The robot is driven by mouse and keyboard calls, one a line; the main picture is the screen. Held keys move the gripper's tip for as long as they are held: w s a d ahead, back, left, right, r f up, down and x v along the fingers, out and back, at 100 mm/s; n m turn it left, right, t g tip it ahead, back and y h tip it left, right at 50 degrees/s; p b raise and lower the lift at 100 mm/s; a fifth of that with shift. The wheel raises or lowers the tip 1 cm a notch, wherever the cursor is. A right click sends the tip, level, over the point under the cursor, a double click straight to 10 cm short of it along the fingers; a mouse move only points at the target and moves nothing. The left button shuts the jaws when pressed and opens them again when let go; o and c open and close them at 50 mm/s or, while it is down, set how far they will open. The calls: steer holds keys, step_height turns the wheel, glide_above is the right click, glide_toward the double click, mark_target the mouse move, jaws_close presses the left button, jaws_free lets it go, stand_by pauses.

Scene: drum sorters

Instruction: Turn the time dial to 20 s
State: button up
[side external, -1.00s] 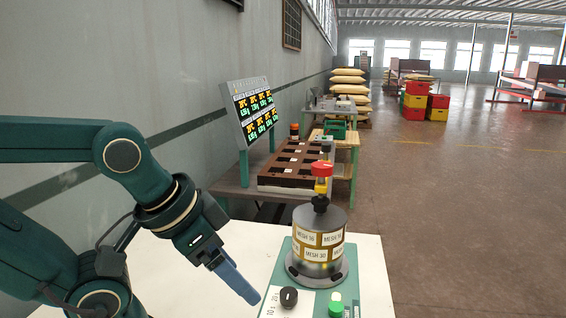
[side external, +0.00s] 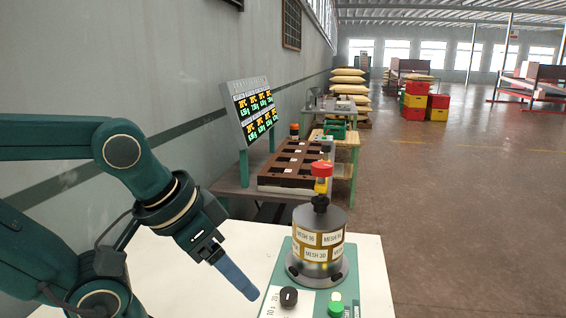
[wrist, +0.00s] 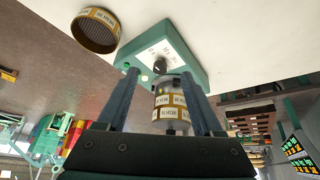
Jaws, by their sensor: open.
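The time dial (side external: 289,296) is a black knob on the white label of the green base plate, with 10 s and 20 s marks beside it. Its pointer direction is too small to read. In the wrist view the dial (wrist: 160,66) shows between the fingertips, farther off. My gripper (side external: 253,295) is just left of the dial in the side view, pointing down at a slant. In the wrist view its two blue fingers (wrist: 160,74) stand apart with nothing between them that they touch.
A green button (side external: 335,308) sits right of the dial. A loose round sieve (wrist: 96,30) lies on the white table in the wrist view.

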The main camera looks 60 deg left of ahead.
steer(key=w+r+n+g, duration=0.2)
steer(key=w+n, duration=0.2)
steer(key=n+g, duration=0.2)
steer(key=g, duration=0.1)
glide_above(289, 293)
step_height(289, 293, down, 4)
steer(key=shift+r, duration=0.15)
steer(key=shift+f+g, duration=0.3)
steer(key=shift+f, duration=2.9)
jaws_close()
